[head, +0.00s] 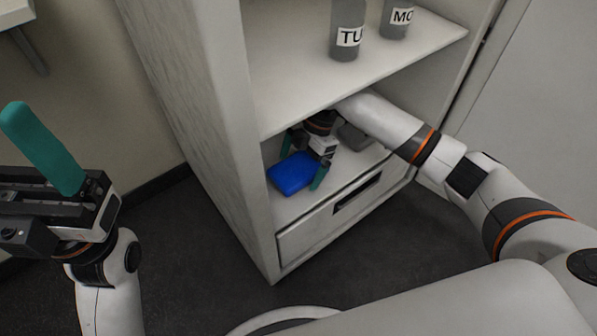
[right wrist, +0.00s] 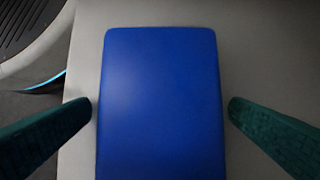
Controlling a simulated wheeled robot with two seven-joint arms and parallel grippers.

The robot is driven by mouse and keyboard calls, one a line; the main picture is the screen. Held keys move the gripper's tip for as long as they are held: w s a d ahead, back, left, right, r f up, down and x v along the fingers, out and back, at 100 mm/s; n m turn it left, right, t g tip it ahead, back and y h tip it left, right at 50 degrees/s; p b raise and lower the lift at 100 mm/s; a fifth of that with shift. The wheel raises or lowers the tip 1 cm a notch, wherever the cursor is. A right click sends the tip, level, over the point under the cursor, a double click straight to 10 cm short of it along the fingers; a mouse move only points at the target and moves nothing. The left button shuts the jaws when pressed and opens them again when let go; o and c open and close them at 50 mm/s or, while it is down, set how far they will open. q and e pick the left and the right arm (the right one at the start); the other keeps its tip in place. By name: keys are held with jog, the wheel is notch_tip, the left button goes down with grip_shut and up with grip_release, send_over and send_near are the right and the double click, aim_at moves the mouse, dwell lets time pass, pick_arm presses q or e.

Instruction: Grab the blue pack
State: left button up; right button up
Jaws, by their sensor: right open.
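The blue pack (head: 292,174) lies on the lower shelf of the cabinet, near its front edge. It fills the middle of the right wrist view (right wrist: 160,100) as a flat blue block with rounded corners. My right gripper (head: 304,163) is open over the pack. Its two teal fingers stand on either side of the pack, with a very narrow gap or none at each side; contact is not clear. My left gripper (head: 45,150) is at the far left, away from the cabinet, with one teal finger clearly showing.
The upper shelf (head: 290,85) hangs over my right forearm and holds bottles marked TU (head: 347,30) and MO (head: 397,18). A grey item (head: 355,137) lies on the lower shelf behind the pack. A drawer (head: 335,208) is below. The cabinet's left side wall is close.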

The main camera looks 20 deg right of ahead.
jog(key=shift+r, duration=0.1)
jog(key=shift+c, duration=0.6)
jog(key=c, duration=1.1)
jog(key=shift+o, duration=0.2)
jog(key=shift+r, duration=0.1)
